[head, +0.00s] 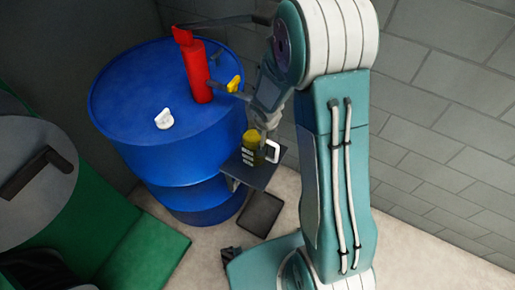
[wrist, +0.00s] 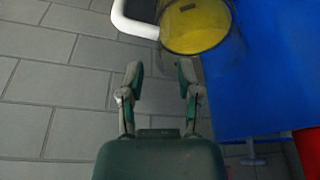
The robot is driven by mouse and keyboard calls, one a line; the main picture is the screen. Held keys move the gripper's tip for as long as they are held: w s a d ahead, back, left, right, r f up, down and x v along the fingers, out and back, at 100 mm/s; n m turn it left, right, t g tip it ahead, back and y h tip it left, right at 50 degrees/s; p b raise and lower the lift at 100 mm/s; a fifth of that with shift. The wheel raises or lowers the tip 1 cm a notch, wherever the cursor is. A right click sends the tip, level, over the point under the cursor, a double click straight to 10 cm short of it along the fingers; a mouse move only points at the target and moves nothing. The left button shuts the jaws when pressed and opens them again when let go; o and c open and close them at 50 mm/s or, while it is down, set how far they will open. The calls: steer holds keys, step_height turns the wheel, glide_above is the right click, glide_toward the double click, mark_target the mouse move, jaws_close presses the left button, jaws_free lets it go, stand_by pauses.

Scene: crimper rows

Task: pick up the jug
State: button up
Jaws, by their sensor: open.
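The jug (head: 251,148), with a yellow upper part and a white handle, stands upright on a small dark shelf (head: 262,179) in front of the blue drum in the head view. In the wrist view the jug (wrist: 195,27) is at the top, its round yellow face towards the camera and its white handle to the left. My gripper (wrist: 160,78) is open and empty there, its fingertips just below the jug in the picture and apart from the handle. In the head view my gripper (head: 264,122) is at the jug's upper right; its fingertips are hard to make out.
A blue drum (head: 150,90) carries a red cylinder (head: 198,75), a white piece (head: 164,119) and a yellow piece (head: 235,84). The drum also fills the right of the wrist view. A grey block wall (head: 440,110) stands behind my arm. A green object (head: 130,245) is at the lower left.

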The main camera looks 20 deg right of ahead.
steer(key=x, duration=0.6)
stand_by(0.3)
jaws_close()
